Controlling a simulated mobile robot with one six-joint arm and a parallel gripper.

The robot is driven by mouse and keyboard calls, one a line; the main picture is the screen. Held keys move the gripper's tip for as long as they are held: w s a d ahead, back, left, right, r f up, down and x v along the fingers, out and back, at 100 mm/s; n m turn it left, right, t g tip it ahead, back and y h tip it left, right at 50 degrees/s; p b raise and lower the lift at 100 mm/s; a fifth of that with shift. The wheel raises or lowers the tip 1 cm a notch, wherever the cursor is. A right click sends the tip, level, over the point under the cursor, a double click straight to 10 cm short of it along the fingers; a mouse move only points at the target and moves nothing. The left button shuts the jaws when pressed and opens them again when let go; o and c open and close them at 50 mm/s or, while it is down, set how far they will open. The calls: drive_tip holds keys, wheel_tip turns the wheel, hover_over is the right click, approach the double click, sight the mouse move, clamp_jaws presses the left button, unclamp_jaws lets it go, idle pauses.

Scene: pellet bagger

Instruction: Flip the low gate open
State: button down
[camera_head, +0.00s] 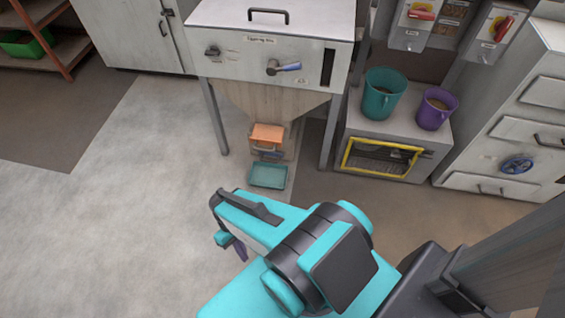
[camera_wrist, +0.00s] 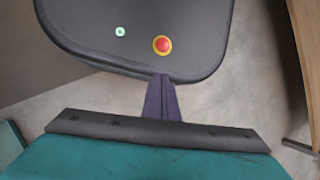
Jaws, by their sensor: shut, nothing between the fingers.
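The pellet bagger (camera_head: 271,50) stands at the upper middle of the head view, a grey box on legs with a tapered hopper. Low under the hopper is an orange piece (camera_head: 267,134) with a small grey bar just below it; this looks like the low gate, but I cannot make out its hinge or position. A teal tray (camera_head: 268,175) sits on the floor in front of it. My gripper (camera_head: 239,250) is nearer the camera, to the lower left of the tray and clear of the bagger. In the wrist view its purple fingers (camera_wrist: 162,105) are together and empty.
A blue handwheel (camera_head: 517,164) is on the drawer unit. The floor at left is clear.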

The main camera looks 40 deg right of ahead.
drive_tip(key=w+a+f+m+t+y+b, duration=0.1)
drive_tip(key=w+a+f+t+y+b, duration=0.1)
drive_tip(key=w+a+y, duration=0.4)
drive_tip(key=w+a+f+t+y+b, duration=0.2)
drive_tip(key=w+a+f+y+b, duration=0.1)
drive_tip(key=w, duration=0.6)
drive_tip(key=w+d+f+m+t+y+b, duration=0.1)
drive_tip(key=w+d+f+m+t+b, duration=0.2)
drive_tip(key=w+d+t+b, duration=0.35)
drive_tip(key=w+d+f+m+t+y+b, duration=0.1)
drive_tip(key=w+d+f+m+t+b, duration=0.2)
drive_tip(key=w+d, duration=0.65)
drive_tip(key=w+d+f+m+t+h+b, duration=0.1)
drive_tip(key=d+f+m+t+h+b, duration=0.2)
drive_tip(key=d, duration=1)
drive_tip(key=w+d+f+m+t+h+b, duration=0.2)
drive_tip(key=d+f+t+b, duration=0.3)
drive_tip(key=d, duration=0.8)
drive_tip(key=s+d+f+m+t+h+b, duration=0.1)
drive_tip(key=s+d+f+m+h+b, duration=0.1)
drive_tip(key=s+d, duration=0.4)
drive_tip(key=s+d+f+m+t+h+b, duration=0.2)
drive_tip(key=s+d+f+h+b, duration=0.2)
drive_tip(key=d, duration=0.9)
drive_tip(key=s+f+b, duration=0.2)
drive_tip(key=b, duration=0.1)
drive_tip(key=shift+s+m, duration=0.3)
